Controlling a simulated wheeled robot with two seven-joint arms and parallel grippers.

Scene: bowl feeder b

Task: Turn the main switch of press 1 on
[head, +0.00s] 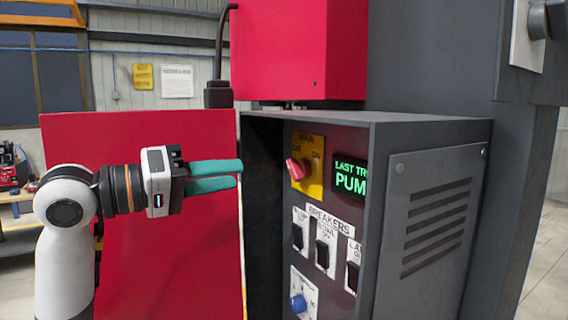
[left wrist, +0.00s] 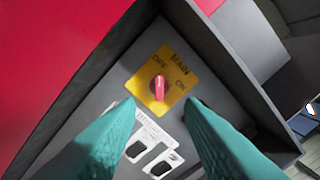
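The main switch is a red knob (head: 298,169) on a yellow plate (head: 315,180) marked MAIN, OFF and ON, high on the panel inside the grey cabinet. In the left wrist view the knob (left wrist: 159,88) appears to point toward the OFF mark. My left gripper (head: 240,174) is at the cabinet's open front, to the left of the knob and apart from it. Its teal fingers are open and empty. In the left wrist view the knob shows just beyond the gap between the fingertips (left wrist: 161,103). My right gripper is not in view.
A lit green display (head: 350,178) is right of the plate. Below are several black breaker switches (head: 322,254) and a blue knob (head: 298,303). The cabinet's side walls (head: 430,210) frame the panel. A red door panel (head: 150,240) stands behind my left arm.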

